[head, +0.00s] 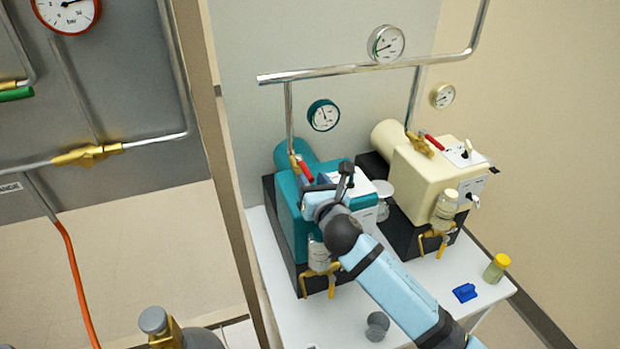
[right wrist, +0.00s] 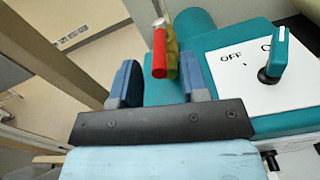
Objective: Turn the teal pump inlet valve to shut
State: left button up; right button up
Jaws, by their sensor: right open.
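The teal pump (head: 297,215) stands on the white bench. Its inlet valve has a brass body (head: 294,163) at the foot of a steel pipe and a red handle (head: 305,172) sloping down to the right. In the right wrist view the red handle (right wrist: 159,54) stands beside the brass body (right wrist: 172,58), beyond the fingertips and within the gap between them. My right gripper (head: 332,186) is open and empty above the teal pump, close to the handle; its two blue fingers (right wrist: 161,82) are apart and appear not to touch it. My left gripper is out of view.
A cream pump (head: 422,180) with its own red-handled valve (head: 434,142) stands to the right. A switch knob (right wrist: 275,58) rises from the teal pump's white OFF panel (right wrist: 235,75). A blue item (head: 464,293) and a yellow-capped vial (head: 496,268) are on the bench (head: 300,325).

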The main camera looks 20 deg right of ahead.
jog(key=shift+w, duration=0.85)
jog(key=shift+c, duration=0.4)
grip_shut()
